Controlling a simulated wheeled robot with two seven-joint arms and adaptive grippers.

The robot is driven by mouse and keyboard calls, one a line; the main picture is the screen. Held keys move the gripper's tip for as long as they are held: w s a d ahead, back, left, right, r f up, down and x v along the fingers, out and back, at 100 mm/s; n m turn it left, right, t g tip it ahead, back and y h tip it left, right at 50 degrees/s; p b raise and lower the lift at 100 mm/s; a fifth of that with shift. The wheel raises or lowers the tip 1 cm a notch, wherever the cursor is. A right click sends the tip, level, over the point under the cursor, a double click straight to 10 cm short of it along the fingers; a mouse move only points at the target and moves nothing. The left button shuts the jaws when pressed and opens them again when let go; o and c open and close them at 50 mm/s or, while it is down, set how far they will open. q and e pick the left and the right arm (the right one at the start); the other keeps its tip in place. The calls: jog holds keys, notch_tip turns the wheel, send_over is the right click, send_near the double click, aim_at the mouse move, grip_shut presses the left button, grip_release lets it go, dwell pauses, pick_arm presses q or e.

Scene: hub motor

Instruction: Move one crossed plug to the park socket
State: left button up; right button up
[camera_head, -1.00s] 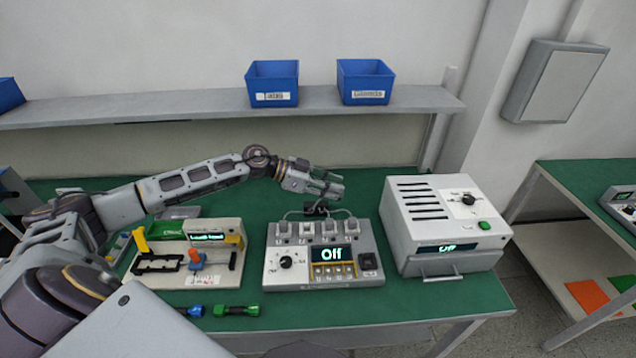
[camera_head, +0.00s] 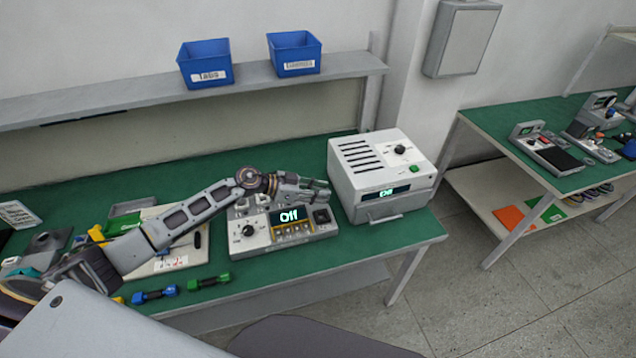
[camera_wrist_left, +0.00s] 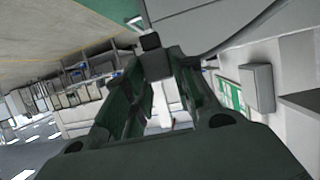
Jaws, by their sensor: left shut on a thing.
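The grey control box (camera_head: 262,240) stands on the green bench with a lit screen reading "Off", a dial and a row of small buttons. My left arm crosses in front of the box's back edge and hides most of its sockets and plugs. My left gripper (camera_head: 318,190) is above the back right of the box. In the left wrist view it is shut on a small grey-and-black plug (camera_wrist_left: 154,66) at its fingertips. I cannot tell which socket it came from or whether it is clear of the box. The right gripper is not in view.
A white instrument (camera_head: 382,170) stands just right of the box, close to my left gripper. A blue connector (camera_head: 154,295) and a green connector (camera_head: 208,283) lie at the bench's front edge. Blue bins (camera_head: 205,64) stand on the shelf behind.

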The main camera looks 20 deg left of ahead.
pick_arm(q)
jog(key=shift+w+a+f+n+t+y, duration=0.2)
jog(key=shift+a+f+n+t, duration=0.1)
jog(key=shift+f, duration=0.15)
jog(key=shift+w+a+f+n+t+y, duration=0.15)
jog(key=shift+a+f+n+t, duration=0.1)
jog(key=shift+f, duration=0.15)
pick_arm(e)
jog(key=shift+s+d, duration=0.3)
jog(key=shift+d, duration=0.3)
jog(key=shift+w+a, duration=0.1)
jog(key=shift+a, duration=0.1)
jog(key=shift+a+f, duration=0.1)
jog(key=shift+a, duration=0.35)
pick_arm(q)
jog(key=shift+f, duration=0.1)
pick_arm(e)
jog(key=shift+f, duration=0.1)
pick_arm(q)
jog(key=shift+f+b, duration=1.05)
jog(key=shift+b, duration=0.45)
jog(key=shift+f+b, duration=1.7)
jog(key=shift+b, duration=0.5)
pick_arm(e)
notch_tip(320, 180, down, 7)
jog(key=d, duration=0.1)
